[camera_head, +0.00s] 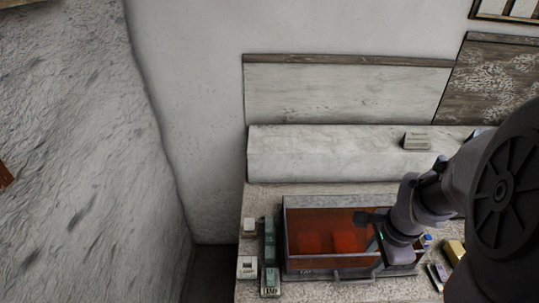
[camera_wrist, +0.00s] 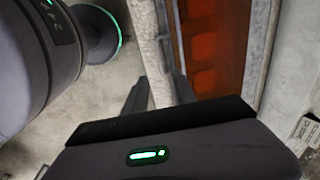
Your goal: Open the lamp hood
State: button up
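The lamp hood appears to be the grey-framed box with an orange-red translucent top (camera_head: 315,222) on the worktop. It looks closed, and a thin handle bar (camera_head: 352,275) runs along its front. In the wrist view, its orange panel (camera_wrist: 212,50) and pale metal frame (camera_wrist: 257,50) fill the upper right. My gripper (camera_head: 372,228) is over the hood's right part in the head view. In the wrist view, my gripper's two fingers (camera_wrist: 160,92) stand apart, with the frame's edge behind and between them. I cannot tell whether they touch it. Nothing is held.
A green device (camera_head: 269,257) and small pale boxes (camera_head: 247,267) stand left of the hood. A yellowish block (camera_head: 454,251) lies to the right. A pale stone ledge (camera_head: 320,155) runs behind, with a small box (camera_head: 416,141) on it. Rough rock (camera_head: 70,150) rises at left.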

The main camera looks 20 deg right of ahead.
jog(key=b, duration=0.3)
send_near(357, 281)
jog(key=f+b, duration=0.1)
jog(key=f, duration=0.1)
jog(key=w+f+b, duration=0.1)
jog(key=f+b, duration=0.1)
jog(key=f, duration=0.1)
jog(key=f+b, duration=0.2)
jog(key=shift+w+d+f, duration=0.25)
jog(key=shift+w+f, duration=0.05)
jog(key=shift+f, duration=0.05)
grip_shut()
dwell(0.6)
